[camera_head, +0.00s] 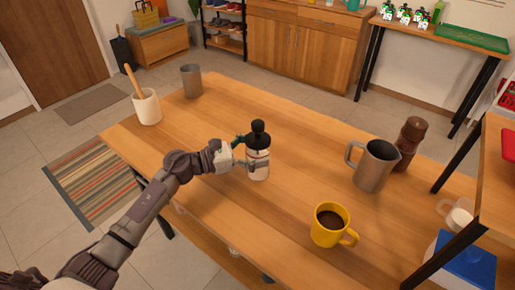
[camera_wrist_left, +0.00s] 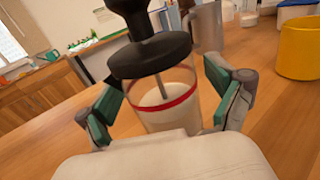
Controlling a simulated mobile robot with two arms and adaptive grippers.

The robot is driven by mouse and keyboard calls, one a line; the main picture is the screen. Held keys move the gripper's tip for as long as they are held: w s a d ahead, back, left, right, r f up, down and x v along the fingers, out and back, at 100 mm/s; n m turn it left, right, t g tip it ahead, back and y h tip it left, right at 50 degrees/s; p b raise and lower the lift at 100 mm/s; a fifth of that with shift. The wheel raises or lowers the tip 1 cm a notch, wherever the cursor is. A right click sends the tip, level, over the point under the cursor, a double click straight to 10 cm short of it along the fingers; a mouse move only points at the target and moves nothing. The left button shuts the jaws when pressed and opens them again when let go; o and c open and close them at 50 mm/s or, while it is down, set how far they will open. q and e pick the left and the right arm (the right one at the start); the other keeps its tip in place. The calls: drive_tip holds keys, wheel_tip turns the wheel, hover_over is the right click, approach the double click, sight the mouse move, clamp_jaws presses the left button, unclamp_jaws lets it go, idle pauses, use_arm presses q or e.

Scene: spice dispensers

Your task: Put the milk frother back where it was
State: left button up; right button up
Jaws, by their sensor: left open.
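The milk frother (camera_head: 258,165) stands upright on the wooden table (camera_head: 300,130), with a black knobbed lid and a clear body holding something white. The left wrist view shows its black lid (camera_wrist_left: 150,55), a thin rod and a red line around the clear body. My left gripper (camera_head: 241,153) is open, at the frother's left side in the head view. In the left wrist view its green-padded fingers (camera_wrist_left: 163,98) stand on either side of the frother's body, with gaps seeming to show. My right gripper is in neither view.
A yellow mug (camera_head: 325,236) of dark drink, a metal pitcher (camera_head: 374,168) and a brown grinder (camera_head: 410,143) stand to the right. A white pot with a wooden utensil (camera_head: 148,108) and a grey cup (camera_head: 191,82) stand far left. Bare table surrounds the frother.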

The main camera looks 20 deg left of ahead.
use_arm(q)
drive_tip(key=b+v, duration=0.1)
drive_tip(key=v, duration=0.5)
drive_tip(key=shift+s+a+f, duration=0.15)
drive_tip(key=shift+s+a, duration=0.1)
drive_tip(key=shift+a, duration=0.05)
drive_tip(key=shift+s+a+b, duration=0.2)
drive_tip(key=shift+a+b, duration=0.05)
drive_tip(key=shift+b, duration=0.05)
